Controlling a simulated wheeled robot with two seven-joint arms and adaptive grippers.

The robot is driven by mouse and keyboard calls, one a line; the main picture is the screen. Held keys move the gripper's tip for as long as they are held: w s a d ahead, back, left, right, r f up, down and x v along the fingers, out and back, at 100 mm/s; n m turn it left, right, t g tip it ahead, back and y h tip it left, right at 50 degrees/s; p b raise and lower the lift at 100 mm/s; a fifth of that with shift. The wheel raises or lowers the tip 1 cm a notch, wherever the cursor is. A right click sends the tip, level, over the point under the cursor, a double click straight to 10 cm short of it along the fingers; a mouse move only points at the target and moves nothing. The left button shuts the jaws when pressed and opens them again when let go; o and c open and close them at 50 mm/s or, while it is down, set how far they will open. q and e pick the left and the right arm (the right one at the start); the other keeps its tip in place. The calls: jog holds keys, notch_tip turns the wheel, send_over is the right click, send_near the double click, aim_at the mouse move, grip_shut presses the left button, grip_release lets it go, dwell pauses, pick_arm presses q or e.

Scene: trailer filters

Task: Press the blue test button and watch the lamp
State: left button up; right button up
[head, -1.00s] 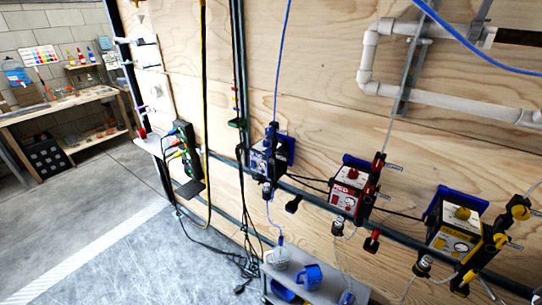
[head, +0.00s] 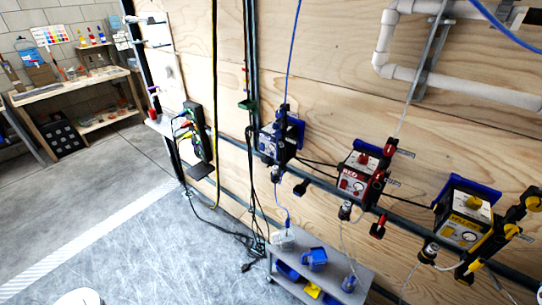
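The blue unit (head: 270,143) is mounted on a dark rail along the plywood wall, with a blue tube above and below it. Its test button and lamp are too small to make out. The red unit (head: 357,174) is to its right, with a red knob on top. The yellow unit (head: 465,217) is farther right, with a yellow knob. Neither of my grippers is in view.
A low grey cart (head: 343,264) with a blue jug (head: 314,259) stands below the units. A black panel (head: 199,138) with cables is at the left of the wall. A workbench (head: 75,90) is at the far left. Open floor (head: 120,225) lies in front.

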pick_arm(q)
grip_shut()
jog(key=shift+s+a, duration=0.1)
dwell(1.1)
